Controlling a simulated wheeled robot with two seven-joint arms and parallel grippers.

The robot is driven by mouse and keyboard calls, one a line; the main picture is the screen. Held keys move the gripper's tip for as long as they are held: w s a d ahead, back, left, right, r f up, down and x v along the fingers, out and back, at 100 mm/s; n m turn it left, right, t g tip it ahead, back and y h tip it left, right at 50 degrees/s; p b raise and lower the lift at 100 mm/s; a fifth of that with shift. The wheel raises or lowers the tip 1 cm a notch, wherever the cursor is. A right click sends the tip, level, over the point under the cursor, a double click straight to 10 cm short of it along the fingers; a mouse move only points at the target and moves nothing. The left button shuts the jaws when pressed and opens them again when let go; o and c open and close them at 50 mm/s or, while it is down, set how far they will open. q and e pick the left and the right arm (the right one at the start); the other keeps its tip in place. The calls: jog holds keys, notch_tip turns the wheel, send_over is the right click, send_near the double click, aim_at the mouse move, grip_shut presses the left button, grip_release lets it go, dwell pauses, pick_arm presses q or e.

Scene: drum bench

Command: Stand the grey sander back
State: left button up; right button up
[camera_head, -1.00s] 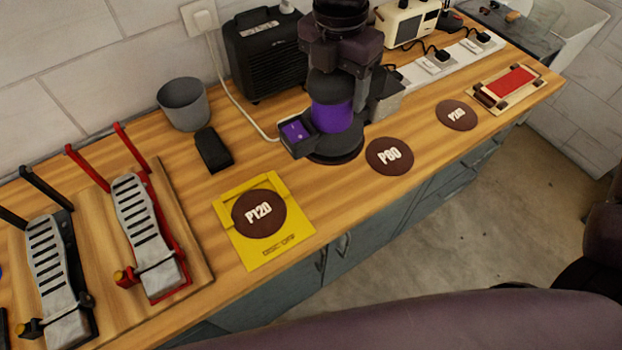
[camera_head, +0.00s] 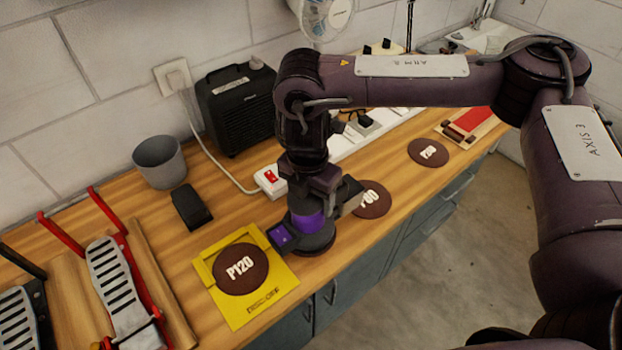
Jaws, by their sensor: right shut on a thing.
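My right gripper (camera_head: 316,182) is shut on the top of a grey sander (camera_head: 316,236) with a purple band and a purple-topped block on its left side. It holds the sander upright near the front edge of the bench, between the yellow P120 disc card and the P80 disc. A dark round pad shows at its bottom. I cannot tell whether the pad touches the bench or hangs just above it. My right arm comes in from the right and hides part of the back of the bench. My left gripper is not in view.
The yellow card (camera_head: 212,267) bears a brown P120 disc (camera_head: 240,269). The P80 disc (camera_head: 371,199) and another disc (camera_head: 428,152) lie to the right. A black block (camera_head: 191,207), grey cup (camera_head: 160,161), black heater (camera_head: 238,108) and white power strip (camera_head: 268,181) stand behind. Pedals (camera_head: 122,285) stand left.

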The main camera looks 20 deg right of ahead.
jog(key=shift+f, duration=1.65)
jog(key=shift+w+f, duration=0.1)
jog(key=shift+f, duration=0.6)
jog(key=shift+s+f+b, duration=0.35)
jog(key=shift+s+b, duration=0.05)
jog(key=o, duration=1)
jog(key=shift+f, duration=0.15)
jog(key=shift+o, duration=1.3)
jog(key=shift+w, duration=0.25)
jog(key=shift+r, duration=0.25)
jog(key=r, duration=1.3)
jog(key=shift+s+a, duration=0.2)
jog(key=shift+a, duration=0.15)
